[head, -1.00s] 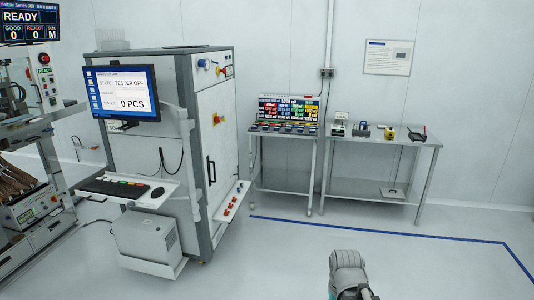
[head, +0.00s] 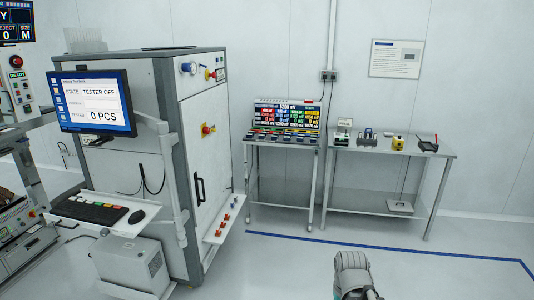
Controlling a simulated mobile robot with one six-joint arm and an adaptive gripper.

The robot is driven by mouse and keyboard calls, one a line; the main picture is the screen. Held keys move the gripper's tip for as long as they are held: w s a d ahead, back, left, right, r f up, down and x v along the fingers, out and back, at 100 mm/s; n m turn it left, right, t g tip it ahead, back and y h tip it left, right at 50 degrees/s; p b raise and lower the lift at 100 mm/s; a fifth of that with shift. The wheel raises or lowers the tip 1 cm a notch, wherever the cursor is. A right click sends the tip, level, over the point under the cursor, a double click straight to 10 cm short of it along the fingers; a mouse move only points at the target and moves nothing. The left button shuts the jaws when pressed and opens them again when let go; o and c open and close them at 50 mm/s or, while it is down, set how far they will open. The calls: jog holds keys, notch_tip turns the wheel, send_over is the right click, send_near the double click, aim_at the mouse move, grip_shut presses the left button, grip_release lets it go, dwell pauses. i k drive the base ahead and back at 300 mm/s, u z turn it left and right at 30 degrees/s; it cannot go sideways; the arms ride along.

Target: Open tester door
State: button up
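The tester (head: 166,70) is a tall grey and white cabinet left of centre in the head view. Its door (head: 209,150) is on the right-hand side face and looks closed. A dark vertical handle (head: 200,190) sits low on the door's left part, and a red and yellow switch (head: 208,130) sits above it. The monitor (head: 92,102) on its front reads "TESTER OFF" and "0 PCS". Part of my arm shows at the bottom, right of centre, well apart from the door. My gripper's fingers are not visible.
A shelf with red buttons (head: 222,222) juts out below the door. A keyboard shelf (head: 108,211) sticks out in front. A rack of coloured bins (head: 287,120) and a metal table (head: 392,148) stand along the back wall. The floor (head: 290,260) right of the tester is clear.

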aim_at(209, 164)
jog(key=u, duration=0.15)
jog(key=i, duration=0.75)
jog(key=u, duration=0.8)
jog(key=i, duration=1)
jog(key=u, duration=0.45)
jog(key=k, duration=0.95)
jog(key=u, duration=0.15)
jog(key=i, duration=0.65)
